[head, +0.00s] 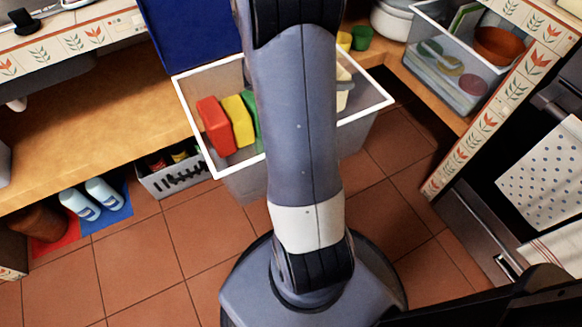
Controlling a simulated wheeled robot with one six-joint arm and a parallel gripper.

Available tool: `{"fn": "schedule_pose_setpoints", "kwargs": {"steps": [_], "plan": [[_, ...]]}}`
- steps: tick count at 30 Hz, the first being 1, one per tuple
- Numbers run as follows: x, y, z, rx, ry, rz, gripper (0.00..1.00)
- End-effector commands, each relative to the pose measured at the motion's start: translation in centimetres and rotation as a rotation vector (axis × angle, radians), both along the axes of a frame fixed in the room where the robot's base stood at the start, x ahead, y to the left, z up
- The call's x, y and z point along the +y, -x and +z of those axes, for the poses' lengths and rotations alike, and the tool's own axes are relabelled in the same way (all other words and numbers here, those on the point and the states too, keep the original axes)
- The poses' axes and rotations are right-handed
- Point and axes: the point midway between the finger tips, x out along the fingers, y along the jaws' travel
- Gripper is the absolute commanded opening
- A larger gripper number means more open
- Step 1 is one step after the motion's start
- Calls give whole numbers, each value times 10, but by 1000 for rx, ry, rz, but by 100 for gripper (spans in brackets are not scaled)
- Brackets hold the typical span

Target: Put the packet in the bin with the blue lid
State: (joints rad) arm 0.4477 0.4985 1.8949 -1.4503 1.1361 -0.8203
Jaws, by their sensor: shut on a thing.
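A bin with a white rim (196,128) and greyish see-through walls stands in the upper middle. A blue panel (190,30), apparently its lid, stands raised at its back left, and the top looks open. Inside are a red item (215,125), a yellow item (238,120) and part of a green one; a pale yellow thing (343,85) shows right of my arm. I cannot pick out the task's packet. My arm crosses the bin's middle and runs out of the top edge, hiding part of the inside. My gripper is not in view.
A wooden shelf (90,110) runs along the left. A grey basket (172,178) and two pale bottles (92,200) are below it. A clear container (450,75) with dishes sits upper right. An oven (475,235) stands at right. Tiled floor (135,265) is clear at lower left.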

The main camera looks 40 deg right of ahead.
Motion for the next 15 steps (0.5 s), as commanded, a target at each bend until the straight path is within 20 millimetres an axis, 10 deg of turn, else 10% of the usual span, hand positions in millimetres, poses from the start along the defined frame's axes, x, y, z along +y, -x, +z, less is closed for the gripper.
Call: {"fn": "schedule_pose_setpoints", "kwargs": {"steps": [3,15], "plan": [[-1,3,-41,2,1,-11,45],[-1,4,-92,3,0,-14,45]]}}
